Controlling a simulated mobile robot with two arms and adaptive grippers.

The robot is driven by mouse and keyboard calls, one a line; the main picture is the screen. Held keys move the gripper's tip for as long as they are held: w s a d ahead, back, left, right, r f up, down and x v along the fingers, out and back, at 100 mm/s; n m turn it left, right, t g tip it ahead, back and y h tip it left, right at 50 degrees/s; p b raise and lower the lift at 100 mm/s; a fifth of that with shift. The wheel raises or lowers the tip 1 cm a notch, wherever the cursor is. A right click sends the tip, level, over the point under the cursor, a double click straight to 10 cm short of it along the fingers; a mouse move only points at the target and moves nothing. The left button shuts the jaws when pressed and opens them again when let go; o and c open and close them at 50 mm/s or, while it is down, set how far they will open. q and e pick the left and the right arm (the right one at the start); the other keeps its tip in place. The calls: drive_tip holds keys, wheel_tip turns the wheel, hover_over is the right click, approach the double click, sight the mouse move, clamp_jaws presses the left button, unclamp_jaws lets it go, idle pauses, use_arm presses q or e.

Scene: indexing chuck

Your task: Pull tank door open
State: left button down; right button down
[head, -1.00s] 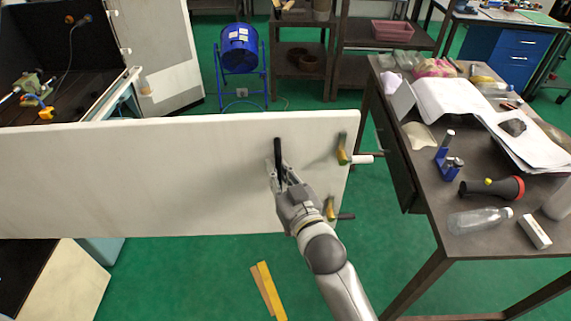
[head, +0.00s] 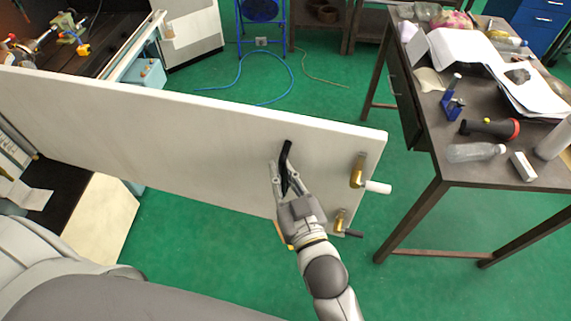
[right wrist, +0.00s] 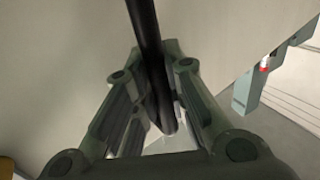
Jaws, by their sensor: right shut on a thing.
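The tank door (head: 150,132) is a long white panel that stands swung out from the workspace at the left, its free end at the right. A black bar handle (head: 287,152) sits on its near face, close to the free end. My right gripper (head: 285,182) is shut on this handle. In the right wrist view the black handle (right wrist: 144,32) runs down between the fingers (right wrist: 155,105). Two brass latches, an upper one (head: 357,172) and a lower one (head: 340,219), are near the door's free edge. My left gripper is not in view.
A dark table (head: 505,172) with papers, a bottle and tools stands right of the door, with a gap between them. Green floor (head: 215,240) is clear below the door. A blue stand (head: 262,30) and a blue hose (head: 285,62) lie beyond it.

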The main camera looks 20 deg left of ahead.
drive_tip(key=shift+s+d+r, duration=0.1)
idle(0.3)
drive_tip(key=c, duration=1.5)
unclamp_jaws()
drive_tip(key=shift+d, duration=0.2)
drive_tip(key=shift+o, duration=0.2)
drive_tip(key=shift+a, duration=0.1)
drive_tip(key=shift+s, duration=0.25)
drive_tip(key=v, duration=1.1)
drive_tip(key=shift+s+d, duration=0.2)
drive_tip(key=shift+d, duration=0.15)
